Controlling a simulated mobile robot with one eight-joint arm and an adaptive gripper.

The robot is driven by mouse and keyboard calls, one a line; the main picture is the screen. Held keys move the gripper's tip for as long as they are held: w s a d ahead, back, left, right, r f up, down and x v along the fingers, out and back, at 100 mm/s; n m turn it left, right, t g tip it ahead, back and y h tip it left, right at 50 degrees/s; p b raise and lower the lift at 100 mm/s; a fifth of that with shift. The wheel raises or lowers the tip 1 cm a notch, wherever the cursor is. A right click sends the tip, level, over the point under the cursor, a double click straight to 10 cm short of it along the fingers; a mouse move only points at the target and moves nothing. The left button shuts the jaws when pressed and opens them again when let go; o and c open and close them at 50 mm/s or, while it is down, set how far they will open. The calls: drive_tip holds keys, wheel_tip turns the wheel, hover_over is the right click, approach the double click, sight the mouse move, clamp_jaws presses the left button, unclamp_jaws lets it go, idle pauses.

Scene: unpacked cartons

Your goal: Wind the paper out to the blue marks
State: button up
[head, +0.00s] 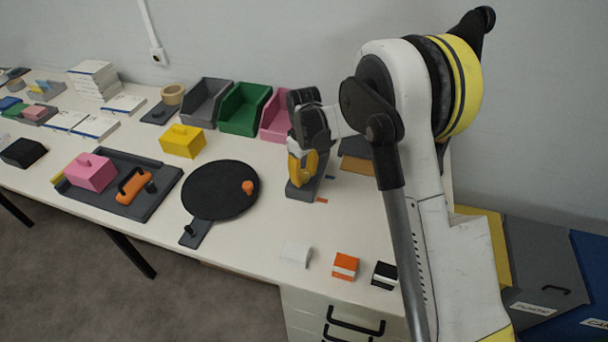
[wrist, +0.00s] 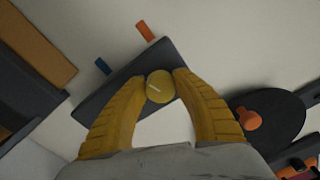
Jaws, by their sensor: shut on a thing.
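My gripper (head: 302,168) is at a dark grey base (head: 306,190) on the table, with its yellow fingers pointing down. In the wrist view, the fingers (wrist: 160,84) are shut on a round yellow knob (wrist: 159,90) with a pale line across its top. The dark base (wrist: 92,110) lies beneath it. In the head view, the blue mark (head: 330,177) and orange mark (head: 322,201) are right of the base. I cannot make out any paper strip against the table.
A round black plate (head: 220,185) with an orange knob (head: 248,187) stands left of the base. Grey, green and pink bins (head: 243,125) stand behind. An orange-brown block (head: 356,163) is close on the right. Small blocks (head: 345,265) line the front edge.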

sight(303, 174)
drive_tip(key=m, duration=0.4)
drive_tip(key=shift+s+m, duration=0.1)
drive_tip(key=shift+m, duration=0.2)
drive_tip(key=m, duration=0.4)
drive_tip(key=shift+a+m, duration=0.15)
drive_tip(key=shift+m, duration=0.25)
drive_tip(key=o, duration=1.2)
drive_tip(key=shift+r, duration=0.1)
wheel_tip(303, 174, up, 12)
drive_tip(key=shift+f, duration=0.1)
